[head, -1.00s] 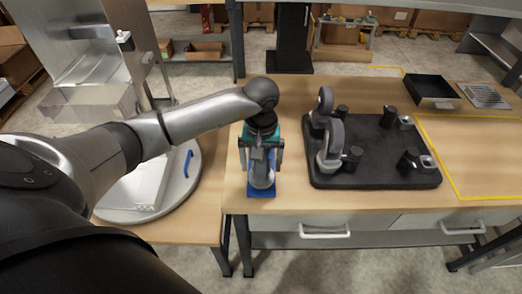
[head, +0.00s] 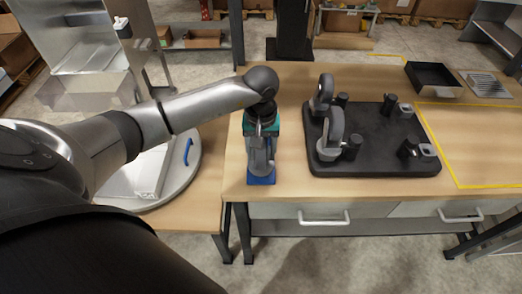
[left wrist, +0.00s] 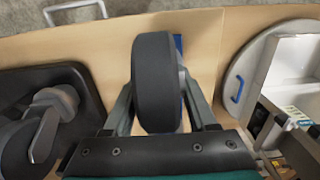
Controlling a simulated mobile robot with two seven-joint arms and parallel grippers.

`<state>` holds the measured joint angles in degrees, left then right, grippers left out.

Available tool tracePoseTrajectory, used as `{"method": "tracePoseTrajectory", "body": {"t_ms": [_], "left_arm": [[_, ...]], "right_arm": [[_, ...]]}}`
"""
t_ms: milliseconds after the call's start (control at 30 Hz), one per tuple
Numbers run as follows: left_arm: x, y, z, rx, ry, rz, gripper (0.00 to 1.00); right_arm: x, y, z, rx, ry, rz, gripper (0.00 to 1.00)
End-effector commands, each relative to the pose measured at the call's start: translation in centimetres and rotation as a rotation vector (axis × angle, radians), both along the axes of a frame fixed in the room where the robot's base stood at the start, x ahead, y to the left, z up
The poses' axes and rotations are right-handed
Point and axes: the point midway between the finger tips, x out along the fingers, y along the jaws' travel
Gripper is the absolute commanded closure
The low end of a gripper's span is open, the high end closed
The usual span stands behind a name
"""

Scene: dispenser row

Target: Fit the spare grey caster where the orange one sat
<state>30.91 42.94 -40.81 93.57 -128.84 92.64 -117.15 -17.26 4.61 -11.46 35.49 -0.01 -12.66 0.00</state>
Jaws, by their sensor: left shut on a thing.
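My left gripper (head: 262,150) points down and is shut on a grey caster (left wrist: 157,80). In the left wrist view the caster's dark wheel stands between the two fingers, with part of its grey bracket beside it. The caster is over a small blue pad (head: 262,181); I cannot tell whether it still touches it. A black base plate (head: 375,138) to the right carries two grey casters at its left, a rear one (head: 322,92) and a front one (head: 331,135). Its right side has short black posts without wheels. No orange caster shows. My right gripper is not in view.
A black tray (head: 433,79) and a metal grille (head: 487,85) stand at the back right. A yellow outline marks bare bench at the right. A round turntable (head: 188,177) with a blue handle (head: 188,151) is left of the pad, near my left arm.

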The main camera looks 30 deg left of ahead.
Motion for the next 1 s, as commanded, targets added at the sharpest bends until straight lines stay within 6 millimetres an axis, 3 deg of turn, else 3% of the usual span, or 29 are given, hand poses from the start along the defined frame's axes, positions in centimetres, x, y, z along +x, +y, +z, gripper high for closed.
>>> {"method": "tracePoseTrajectory", "body": {"t_ms": [33, 200, 533, 700, 1000], "left_arm": [[0.0, 0.0, 0.0, 0.001, -0.001, 0.000, 0.82], [0.0, 0.0, 0.0, 0.001, -0.001, 0.001, 1.00], [0.2, 0.0, 0.4, 0.000, -0.004, -0.001, 1.00], [0.4, -0.6, 2.9, 0.001, -0.008, -0.019, 1.00], [0.1, -4.9, 3.8, 0.001, -0.011, -0.183, 1.00]], "right_arm": [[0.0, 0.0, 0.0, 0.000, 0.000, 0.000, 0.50], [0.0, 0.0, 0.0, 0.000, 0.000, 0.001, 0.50], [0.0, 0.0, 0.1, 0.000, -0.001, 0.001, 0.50], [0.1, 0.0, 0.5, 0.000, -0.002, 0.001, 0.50], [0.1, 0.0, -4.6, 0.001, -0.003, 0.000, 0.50]]}}
